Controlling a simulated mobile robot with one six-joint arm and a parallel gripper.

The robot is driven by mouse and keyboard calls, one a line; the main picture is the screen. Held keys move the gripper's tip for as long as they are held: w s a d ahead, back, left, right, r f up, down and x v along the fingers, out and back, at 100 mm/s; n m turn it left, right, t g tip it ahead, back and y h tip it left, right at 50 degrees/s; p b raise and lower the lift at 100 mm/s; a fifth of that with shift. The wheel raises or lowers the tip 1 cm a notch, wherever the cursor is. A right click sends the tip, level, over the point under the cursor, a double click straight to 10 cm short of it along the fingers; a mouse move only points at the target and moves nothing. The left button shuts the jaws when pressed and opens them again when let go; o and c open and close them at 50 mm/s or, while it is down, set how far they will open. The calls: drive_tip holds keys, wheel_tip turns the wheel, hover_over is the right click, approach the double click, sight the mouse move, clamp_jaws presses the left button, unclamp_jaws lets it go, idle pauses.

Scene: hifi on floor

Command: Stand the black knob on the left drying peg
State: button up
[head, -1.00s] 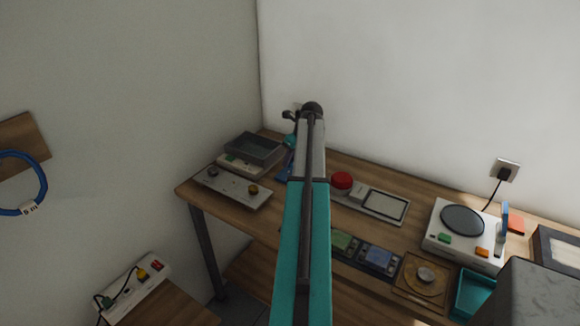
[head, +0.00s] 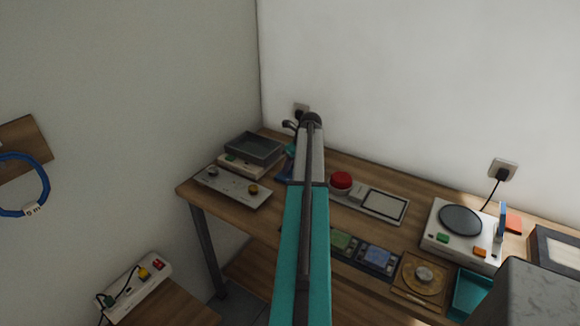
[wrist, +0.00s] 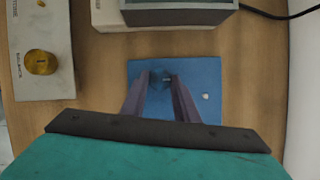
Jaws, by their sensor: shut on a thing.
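My gripper (wrist: 160,90) points down over a blue board (wrist: 146,66) in the wrist view. Its two fingers are shut on a small dark round thing, the black knob (wrist: 160,78), above the left part of the board. A small pale peg tip (wrist: 206,97) shows on the board to the right of the fingers. The left peg is not visible; the knob and fingers cover that area. I cannot tell whether the knob touches a peg or the board. In the head view my arm hides the gripper and knob, and only part of the blue board (head: 284,172) shows.
Left of the board lies a grey panel (head: 226,186) with a brass knob (wrist: 40,62). Behind stands a grey tray (head: 254,148) on a white box. To the right are a red dome (head: 341,180), a scale (head: 383,206) and a hotplate-like unit (head: 460,219).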

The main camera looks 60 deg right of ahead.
drive_tip(key=shift+f, duration=0.15)
drive_tip(key=o, duration=1)
drive_tip(key=shift+b+v, duration=1.25)
drive_tip(key=shift+v, duration=4.9)
drive_tip(key=shift+w+r, duration=0.15)
drive_tip(key=shift+r, duration=0.05)
